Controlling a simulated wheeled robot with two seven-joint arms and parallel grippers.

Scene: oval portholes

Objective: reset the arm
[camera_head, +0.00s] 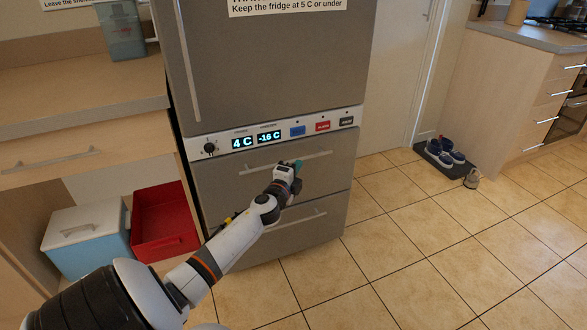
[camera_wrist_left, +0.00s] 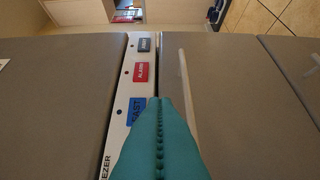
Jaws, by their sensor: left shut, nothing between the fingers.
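My left arm reaches in from the lower left in the head view. My left gripper (camera_head: 297,167) is in front of the upper freezer drawer, just below the control strip. In the left wrist view its teal fingers (camera_wrist_left: 158,105) are together with nothing between them, pointing toward the strip near the blue FAST button (camera_wrist_left: 137,112). I cannot tell whether the fingertips touch the fridge. My right gripper is not in view.
The grey fridge-freezer (camera_head: 270,60) has a control strip (camera_head: 270,133) reading 4 C and -16 C. A red bin (camera_head: 165,248) and a blue cooler with a white lid (camera_head: 85,225) stand at left. Shoes (camera_head: 445,152) lie on a dark mat at right. The tiled floor (camera_head: 430,240) is mostly clear.

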